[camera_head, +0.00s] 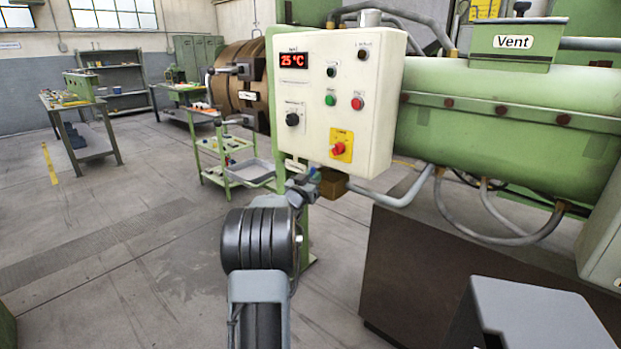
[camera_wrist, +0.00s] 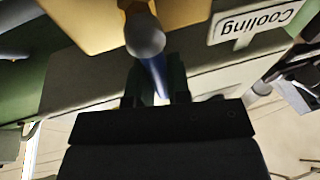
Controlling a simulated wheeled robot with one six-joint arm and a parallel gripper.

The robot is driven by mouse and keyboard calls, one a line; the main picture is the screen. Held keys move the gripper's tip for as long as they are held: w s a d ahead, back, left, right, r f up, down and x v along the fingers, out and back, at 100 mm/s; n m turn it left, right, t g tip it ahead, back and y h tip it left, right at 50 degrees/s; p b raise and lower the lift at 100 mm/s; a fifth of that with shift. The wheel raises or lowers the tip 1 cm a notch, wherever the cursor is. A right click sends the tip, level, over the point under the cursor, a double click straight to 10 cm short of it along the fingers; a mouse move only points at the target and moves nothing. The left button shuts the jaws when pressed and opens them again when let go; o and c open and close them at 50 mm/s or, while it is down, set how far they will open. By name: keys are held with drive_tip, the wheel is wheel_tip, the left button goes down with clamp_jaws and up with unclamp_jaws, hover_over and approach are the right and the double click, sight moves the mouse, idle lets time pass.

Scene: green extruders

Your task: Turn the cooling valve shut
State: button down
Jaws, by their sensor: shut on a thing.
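The cooling valve has a blue lever (camera_wrist: 154,72) that runs from a round grey hub (camera_wrist: 145,36) down between my fingers in the wrist view. My gripper (camera_wrist: 156,88) is shut on this lever, with one dark finger on each side. A white label (camera_wrist: 258,22) reading "Cooling" shows upside down beside the valve. In the head view my gripper (camera_head: 310,182) is at the lower left corner of the control box, where a bit of the blue lever (camera_head: 316,172) shows. My wrist hides most of the valve there, so its exact angle is hard to tell.
The white control box (camera_head: 345,100), with a red 25 °C display, hangs just above my gripper. Grey hoses (camera_head: 400,192) and the green extruder barrel (camera_head: 510,120) are to the right. A green cart (camera_head: 235,160) stands behind left. The floor at left is open.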

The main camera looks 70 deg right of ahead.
drive_tip(key=c, duration=1.3)
unclamp_jaws()
drive_tip(key=shift+s, duration=0.1)
drive_tip(key=shift+o, duration=1.1)
drive_tip(key=v, duration=1.4)
drive_tip(key=shift+d, duration=0.1)
